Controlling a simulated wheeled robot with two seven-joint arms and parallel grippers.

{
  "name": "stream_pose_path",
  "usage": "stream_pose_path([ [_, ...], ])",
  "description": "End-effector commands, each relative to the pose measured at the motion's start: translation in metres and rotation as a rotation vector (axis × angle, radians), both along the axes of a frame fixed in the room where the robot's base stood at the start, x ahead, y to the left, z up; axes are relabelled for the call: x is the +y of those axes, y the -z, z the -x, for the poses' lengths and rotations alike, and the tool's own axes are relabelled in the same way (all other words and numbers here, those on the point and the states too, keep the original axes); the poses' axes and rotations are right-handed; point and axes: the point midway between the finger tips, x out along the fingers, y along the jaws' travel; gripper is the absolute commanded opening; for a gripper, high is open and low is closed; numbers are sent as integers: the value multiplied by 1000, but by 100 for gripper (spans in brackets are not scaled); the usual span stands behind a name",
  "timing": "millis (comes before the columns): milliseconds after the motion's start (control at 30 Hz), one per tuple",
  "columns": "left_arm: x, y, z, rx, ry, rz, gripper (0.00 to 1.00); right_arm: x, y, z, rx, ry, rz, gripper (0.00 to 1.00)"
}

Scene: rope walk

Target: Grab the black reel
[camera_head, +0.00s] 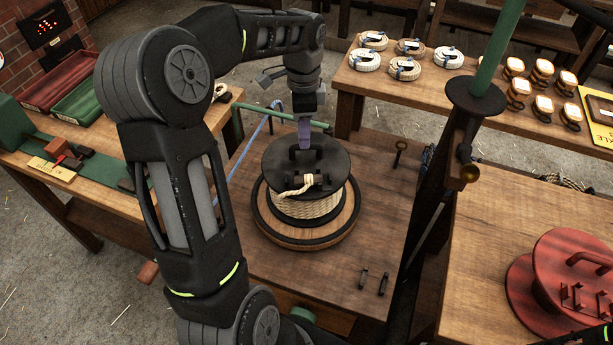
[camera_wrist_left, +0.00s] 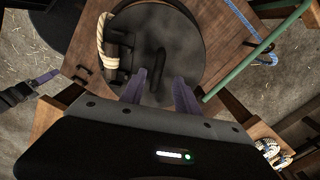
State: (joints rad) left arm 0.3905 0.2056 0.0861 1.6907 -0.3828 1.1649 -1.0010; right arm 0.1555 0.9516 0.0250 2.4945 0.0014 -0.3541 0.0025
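The black reel (camera_head: 336,159) has a dark top disc and pale rope wound around its drum. It sits upright on a round wooden base on the middle bench. A handle (camera_head: 305,149) rises near its far edge, and a rope end is tied at a bracket (camera_head: 306,182) on its near side. My left gripper (camera_head: 304,143) points down at the far part of the disc, by the handle. In the left wrist view its two purple fingers (camera_wrist_left: 160,82) are apart over the disc (camera_wrist_left: 165,35). Whether they touch the handle is unclear.
A green rail (camera_head: 250,118) and a blue rope run behind the reel. A post with a green pole (camera_head: 497,45) stands to its right. A red reel (camera_head: 567,270) sits on the right bench. Rope coils (camera_head: 410,47) lie on the back table.

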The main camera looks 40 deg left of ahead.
Motion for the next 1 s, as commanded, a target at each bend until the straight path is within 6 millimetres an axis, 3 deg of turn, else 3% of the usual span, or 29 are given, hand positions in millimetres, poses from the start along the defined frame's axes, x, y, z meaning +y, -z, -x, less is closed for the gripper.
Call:
stream_pose_path([
  [367, -1, 5, 0, 0, 1, 0, 38, 0, -1, 0, 0, 0, 1, 62],
  [733, -6, 51, 0, 1, 1, 1, 38, -1, -12, 1, 4, 2, 3, 62],
  [1000, -6, 55, 0, -1, 1, 0, 38, -1, -11, 2, 5, 1, 3, 62],
])
